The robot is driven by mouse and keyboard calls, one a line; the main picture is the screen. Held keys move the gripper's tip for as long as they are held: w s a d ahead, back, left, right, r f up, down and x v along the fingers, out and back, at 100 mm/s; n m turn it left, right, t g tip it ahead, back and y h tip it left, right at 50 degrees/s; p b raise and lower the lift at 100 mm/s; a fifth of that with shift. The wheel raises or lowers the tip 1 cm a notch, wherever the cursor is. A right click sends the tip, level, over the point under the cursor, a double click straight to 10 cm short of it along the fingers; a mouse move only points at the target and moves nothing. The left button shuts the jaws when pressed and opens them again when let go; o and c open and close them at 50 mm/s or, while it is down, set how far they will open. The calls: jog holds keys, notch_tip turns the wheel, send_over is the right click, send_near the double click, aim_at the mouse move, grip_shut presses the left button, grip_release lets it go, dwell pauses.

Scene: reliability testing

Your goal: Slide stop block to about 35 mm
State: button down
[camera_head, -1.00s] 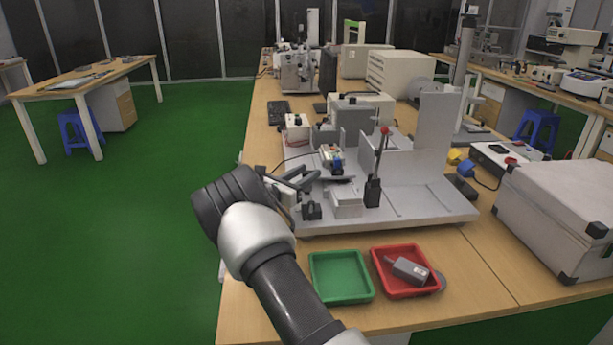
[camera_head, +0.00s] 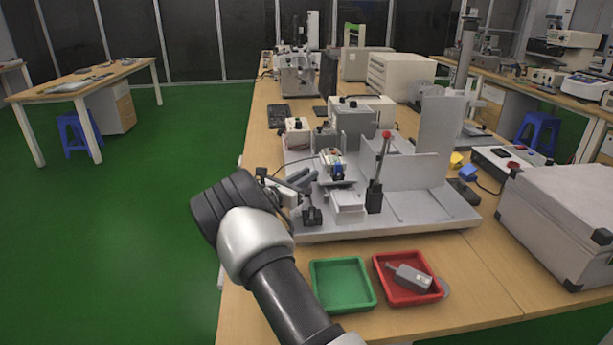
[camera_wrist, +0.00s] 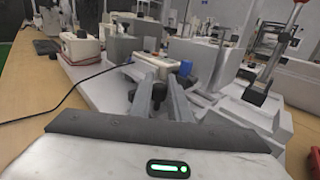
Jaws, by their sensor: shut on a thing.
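My gripper (camera_head: 300,182) is at the left side of a grey test fixture (camera_head: 425,214), low over its base plate. In the wrist view its two grey fingers (camera_wrist: 160,94) reach forward, close together, around a small grey piece. I take this piece to be the stop block; the fingers hide most of it, and no scale can be read. A white device with a blue part (camera_head: 334,164) lies just beyond the fingertips. It also shows in the wrist view (camera_wrist: 160,74). A red-knobbed lever (camera_head: 386,160) stands upright to the right, beside a white block (camera_head: 347,206).
A green tray (camera_head: 342,306), seen empty, and a red tray (camera_head: 384,287) with a grey part (camera_head: 408,277) stand at the front. A silver case (camera_head: 565,215) is at the right. A black cable (camera_wrist: 60,108) runs left of the fingers. Green floor is open at the left.

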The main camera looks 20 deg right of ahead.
jog(key=shift+w+d, duration=0.1)
jog(key=shift+w, duration=0.45)
jog(key=shift+s, duration=0.1)
jog(key=c, duration=1.7)
grip_release()
jog(key=shift+o, duration=0.2)
jog(key=shift+s, duration=0.1)
jog(key=p+v, duration=0.3)
jog(key=v, duration=1.4)
jog(key=shift+a, duration=0.25)
jog(key=shift+s, duration=0.1)
